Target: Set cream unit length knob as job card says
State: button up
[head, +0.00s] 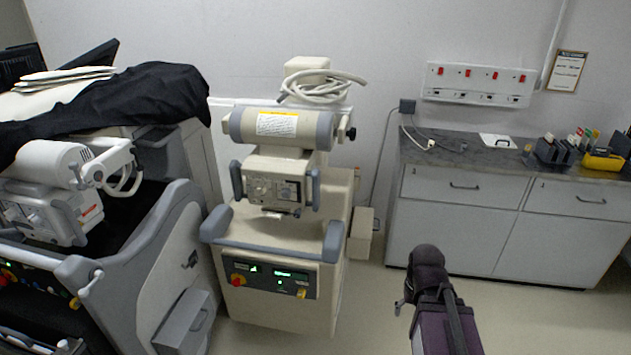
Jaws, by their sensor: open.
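The cream unit (275,240) is an upright wheeled cart in the middle of the head view. Its box-shaped head (275,183) hangs under a cylindrical housing and has a front panel with small dials. Which dial is the length knob, and its setting, are too small to tell. A framed notice (567,72) hangs on the wall and a white sheet (497,141) lies on the counter. I cannot tell whether either is the job card; no text is readable. My gripper (402,300) shows partly at the lower right, open, well apart from the cream unit.
A counter with drawers (465,190) stands right, holding a yellow bin (604,162). A cable (388,140) hangs beside the cream unit.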

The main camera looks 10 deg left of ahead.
aim_at(286, 192)
jog(key=u, duration=0.55)
